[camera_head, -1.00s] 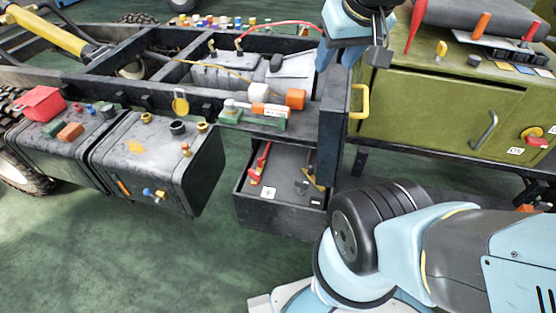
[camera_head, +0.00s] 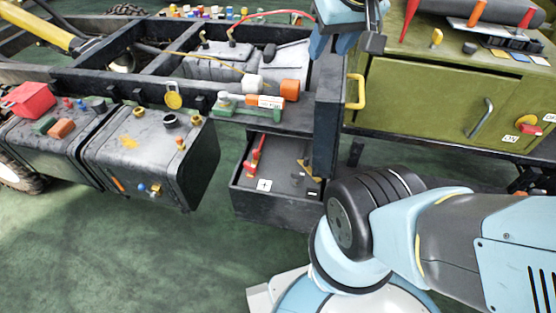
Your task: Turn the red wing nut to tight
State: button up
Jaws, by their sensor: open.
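No part is clearly readable as a red wing nut. A red fitting (camera_head: 256,158) lies in the dark tray (camera_head: 272,206) below the frame, near a "+" label; its shape is too small to make out. A red knob (camera_head: 530,129) sits on the green cabinet (camera_head: 430,100) between ON and OFF labels. My gripper (camera_head: 332,43) is at the top, above and right of the tray, beside the dark upright post. It is open and holds nothing visible; its upper part is cut off by the picture edge.
The black chassis frame (camera_head: 110,78) and dark post (camera_head: 328,120) stand close to my gripper. A yellow handle (camera_head: 356,91) projects from the cabinet. Two grey tanks, one here (camera_head: 150,150), stand left. Green floor (camera_head: 120,255) is clear at lower left.

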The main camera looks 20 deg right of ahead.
aim_at(251, 168)
jog(key=z, duration=0.65)
jog(key=k, duration=0.85)
jog(key=u, duration=0.4)
jog(key=i, duration=0.5)
jog(key=z, duration=0.05)
